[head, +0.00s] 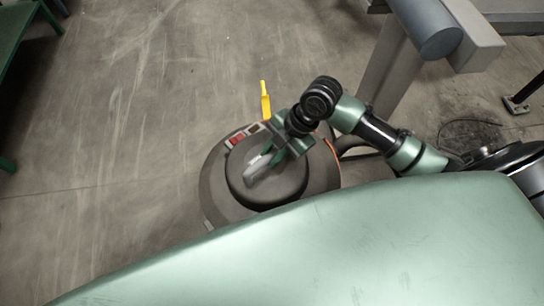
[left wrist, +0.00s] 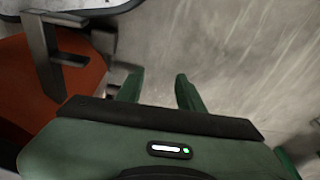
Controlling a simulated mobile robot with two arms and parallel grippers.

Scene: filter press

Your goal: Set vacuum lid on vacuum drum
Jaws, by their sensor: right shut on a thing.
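The round dark vacuum lid (head: 232,182) is in the lower middle of the head view, with red switches near its far left edge. My right gripper (head: 262,166) is over its raised top and shut on its light grey handle. The vacuum drum cannot be told apart clearly below the lid, and my green body covers the near side. I cannot tell whether the lid rests on the drum or is held just above it. My left gripper (left wrist: 160,90) shows only in the left wrist view; its green fingers are apart with nothing between them.
A yellow upright piece (head: 265,104) stands just beyond the lid. A grey machine frame (head: 385,70) is at the upper right, and a green bench (head: 18,30) at the upper left. An orange panel with a grey bracket (left wrist: 45,55) is left of my left gripper. Open concrete floor lies left of the lid.

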